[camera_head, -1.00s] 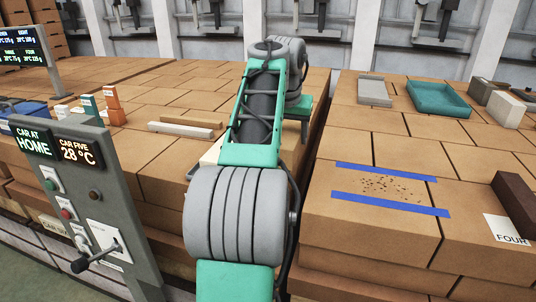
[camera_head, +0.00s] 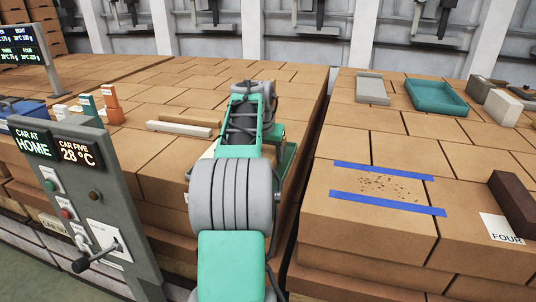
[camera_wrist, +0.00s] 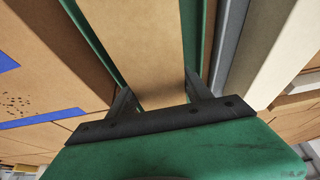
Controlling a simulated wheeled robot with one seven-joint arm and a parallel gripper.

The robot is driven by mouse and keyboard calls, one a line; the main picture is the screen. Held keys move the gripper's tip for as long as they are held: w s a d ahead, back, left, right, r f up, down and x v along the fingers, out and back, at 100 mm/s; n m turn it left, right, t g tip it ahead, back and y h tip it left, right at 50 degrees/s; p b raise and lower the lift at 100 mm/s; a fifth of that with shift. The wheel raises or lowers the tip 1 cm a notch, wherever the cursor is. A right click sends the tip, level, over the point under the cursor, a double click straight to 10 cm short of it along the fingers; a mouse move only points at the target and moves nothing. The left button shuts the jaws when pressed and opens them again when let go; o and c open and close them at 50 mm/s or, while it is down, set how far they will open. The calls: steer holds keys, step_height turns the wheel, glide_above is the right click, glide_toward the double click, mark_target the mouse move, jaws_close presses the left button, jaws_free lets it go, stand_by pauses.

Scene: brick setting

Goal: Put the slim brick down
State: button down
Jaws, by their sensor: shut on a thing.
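In the wrist view my gripper (camera_wrist: 160,95) is shut on a slim tan brick (camera_wrist: 150,45), which runs up out of the top of the picture between the dark finger mounts. Green strips flank the brick on both sides. The brick's far end is out of view, so I cannot tell whether it touches anything below. In the head view my arm hides both the gripper and the held brick.
Blue tape strips (camera_head: 385,203) with dark crumbs between them lie right of my arm. A cream slim brick (camera_head: 178,129) lies left. A control post (camera_head: 88,200) stands front left.

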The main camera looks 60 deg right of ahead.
steer(key=shift+c, duration=2.2)
jaws_free()
steer(key=shift+f, duration=0.1)
steer(key=p+v, duration=0.1)
steer(key=v, duration=1.1)
steer(key=shift+s+p, duration=0.1)
steer(key=shift+p, duration=0.25)
steer(key=w+a+f+n+t, duration=0.1)
steer(key=w+a+f+n, duration=0.15)
steer(key=w+a, duration=0.45)
steer(key=w+a+f+n+y, duration=0.1)
steer(key=w+a+n, duration=0.15)
steer(key=a, duration=0.85)
steer(key=w+a+f+n+t, duration=0.15)
steer(key=w+a+n, duration=0.3)
steer(key=a, duration=0.55)
steer(key=s+a+f+n+y, duration=0.1)
steer(key=a+f, duration=0.3)
steer(key=a, duration=0.4)
steer(key=s+a+f+n+y, duration=0.1)
steer(key=s+a+f+n, duration=0.2)
steer(key=a+f, duration=0.2)
steer(key=s+a+f+n+y, duration=0.1)
steer(key=s+a+f+n, duration=0.2)
steer(key=a, duration=0.8)
steer(key=shift+a+f, duration=0.2)
steer(key=shift+f, duration=0.55)
